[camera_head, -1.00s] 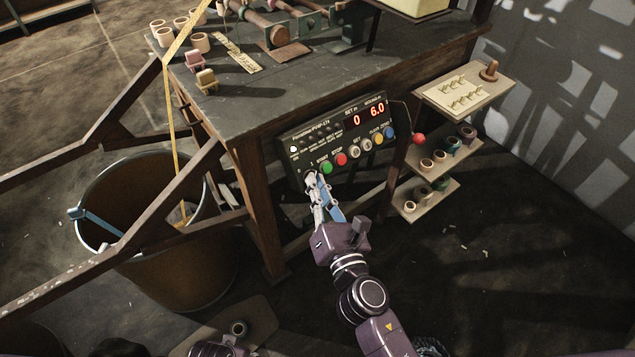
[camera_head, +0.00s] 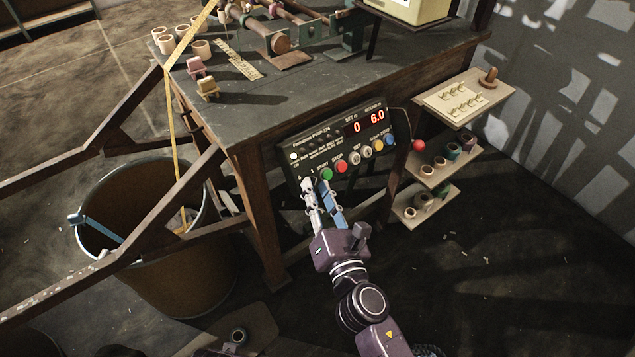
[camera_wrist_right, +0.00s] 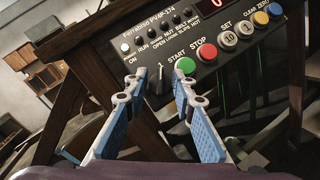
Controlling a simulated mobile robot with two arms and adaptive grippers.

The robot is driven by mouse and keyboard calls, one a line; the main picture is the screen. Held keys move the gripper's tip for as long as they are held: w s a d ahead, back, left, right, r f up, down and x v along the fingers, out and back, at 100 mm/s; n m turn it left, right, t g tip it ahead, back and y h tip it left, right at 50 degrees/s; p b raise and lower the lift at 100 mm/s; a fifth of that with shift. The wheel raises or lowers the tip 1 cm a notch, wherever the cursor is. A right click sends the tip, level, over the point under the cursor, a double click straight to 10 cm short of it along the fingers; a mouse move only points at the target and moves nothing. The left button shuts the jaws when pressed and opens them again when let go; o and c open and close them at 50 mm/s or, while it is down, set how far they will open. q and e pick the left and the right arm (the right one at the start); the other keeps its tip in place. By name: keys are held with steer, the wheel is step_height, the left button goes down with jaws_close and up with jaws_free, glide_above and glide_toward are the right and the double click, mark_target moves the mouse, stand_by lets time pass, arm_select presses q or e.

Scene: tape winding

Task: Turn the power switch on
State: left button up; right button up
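The dark control panel (camera_head: 340,141) is mounted on the table's front side; its red displays read 0 and 6.0. The ON lamp (camera_wrist_right: 125,47) at its left end is bright white. The power switch (camera_wrist_right: 158,82) is a small lever left of the green START button (camera_wrist_right: 185,66), near a "1" mark. In the head view the fingers hide it. My right gripper (camera_head: 316,184) is at the panel's lower left; in the right wrist view (camera_wrist_right: 160,74) its blue-padded fingers are apart, one on each side of the switch. Contact is unclear. My left gripper is out of view.
The red STOP button (camera_wrist_right: 207,52) and other buttons sit further right. A small shelf rack (camera_head: 430,176) with rings stands right of the table. A large bucket (camera_head: 180,275) stands at left behind wooden beams (camera_head: 120,265). Spools and machine parts cover the tabletop.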

step_height(320, 180, up, 10)
stand_by(0.5)
stand_by(0.3)
